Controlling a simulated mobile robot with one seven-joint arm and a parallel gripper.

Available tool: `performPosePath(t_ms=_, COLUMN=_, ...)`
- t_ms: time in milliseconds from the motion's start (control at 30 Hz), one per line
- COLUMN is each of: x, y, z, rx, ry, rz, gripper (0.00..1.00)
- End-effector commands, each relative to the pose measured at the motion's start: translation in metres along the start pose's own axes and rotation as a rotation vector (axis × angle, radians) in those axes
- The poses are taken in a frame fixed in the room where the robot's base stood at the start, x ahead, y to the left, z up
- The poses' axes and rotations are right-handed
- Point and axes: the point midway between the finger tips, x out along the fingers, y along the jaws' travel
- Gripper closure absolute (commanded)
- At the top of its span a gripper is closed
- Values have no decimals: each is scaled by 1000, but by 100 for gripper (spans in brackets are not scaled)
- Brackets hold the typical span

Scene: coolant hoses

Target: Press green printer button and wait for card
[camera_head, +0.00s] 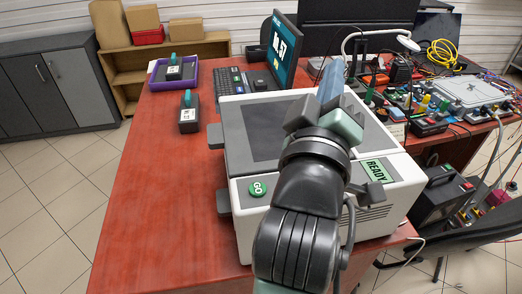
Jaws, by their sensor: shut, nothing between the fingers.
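The printer (397,206) is a large white and grey box on the red-brown table. Its round green GO button (258,188) is on the front left and is uncovered. A green display (376,171) on the front right reads READY. My gripper (332,84) is above the far part of the printer, up and to the right of the button and apart from it. It is shut and empty. My arm covers the middle of the printer's front and part of its top. I see no card at the visible parts of the printer.
A black block with a teal handle (189,114) stands left of the printer. A similar one sits in a purple tray (161,83) behind. A keyboard (231,82) and a monitor (277,50) are at the back. Cluttered electronics fill the right. The table's front left is clear.

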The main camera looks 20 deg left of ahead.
Motion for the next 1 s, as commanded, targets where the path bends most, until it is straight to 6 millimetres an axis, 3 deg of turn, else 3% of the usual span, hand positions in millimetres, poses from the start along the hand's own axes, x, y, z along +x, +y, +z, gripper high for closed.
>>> performPosePath(t_ms=33, x=5, y=5, z=-10, rx=-42, ry=-18, rz=-32, gripper=100)
performPosePath(t_ms=467, x=14, y=-27, z=-21, rx=-436, ry=-105, rz=-296, gripper=100)
performPosePath(t_ms=1000, x=-17, y=-60, z=-36, rx=-929, ry=-71, rz=-675, gripper=100)
